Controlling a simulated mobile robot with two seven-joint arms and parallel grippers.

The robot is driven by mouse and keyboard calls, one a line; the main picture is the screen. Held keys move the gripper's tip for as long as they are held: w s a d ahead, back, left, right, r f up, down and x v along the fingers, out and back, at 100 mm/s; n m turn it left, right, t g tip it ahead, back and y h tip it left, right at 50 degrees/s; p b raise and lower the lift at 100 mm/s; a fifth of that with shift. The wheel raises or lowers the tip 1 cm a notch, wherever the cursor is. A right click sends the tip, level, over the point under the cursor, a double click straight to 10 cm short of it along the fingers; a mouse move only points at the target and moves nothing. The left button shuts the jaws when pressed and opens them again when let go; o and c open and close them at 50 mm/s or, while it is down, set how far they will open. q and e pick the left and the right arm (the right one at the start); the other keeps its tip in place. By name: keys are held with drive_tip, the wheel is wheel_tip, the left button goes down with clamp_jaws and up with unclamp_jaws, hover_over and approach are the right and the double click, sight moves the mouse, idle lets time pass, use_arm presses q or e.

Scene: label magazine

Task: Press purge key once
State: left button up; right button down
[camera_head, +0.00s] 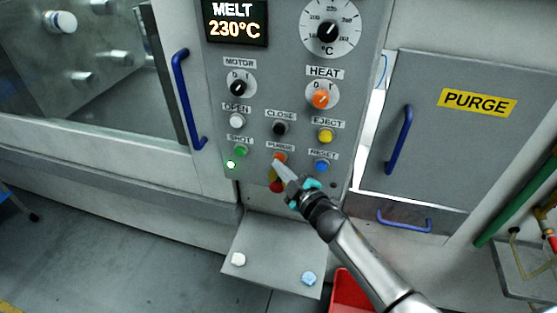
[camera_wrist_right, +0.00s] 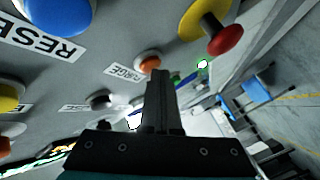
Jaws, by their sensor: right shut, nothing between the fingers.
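The orange purge key (camera_head: 280,157) sits low on the grey control panel, under a small PURGE label (camera_head: 280,148). It also shows in the right wrist view (camera_wrist_right: 150,64), just beyond my fingertips. My right gripper (camera_head: 279,166) is shut and empty, with its tips at the lower edge of the key. In the right wrist view the closed fingers (camera_wrist_right: 160,78) point at the key and cover its lower side. I cannot tell whether they touch it. My left gripper is not in view.
Nearby are the green shot key (camera_head: 240,151), the blue reset key (camera_head: 321,166) and the black close key (camera_head: 280,128). A red knob on a yellow base (camera_wrist_right: 226,40) stands out close to the fingers. A shelf (camera_head: 270,262) juts out below.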

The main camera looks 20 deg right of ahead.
drive_tip(key=shift+s, duration=0.1)
drive_tip(key=shift+s+a, duration=0.45)
drive_tip(key=shift+s, duration=0.2)
drive_tip(key=shift+s+a+p, duration=0.35)
drive_tip(key=shift+s+a, duration=0.35)
drive_tip(key=shift+s, duration=0.35)
drive_tip(key=shift+s+a+p, duration=0.35)
drive_tip(key=shift+s+a, duration=0.35)
drive_tip(key=shift+s, duration=0.3)
drive_tip(key=shift+f, duration=0.1)
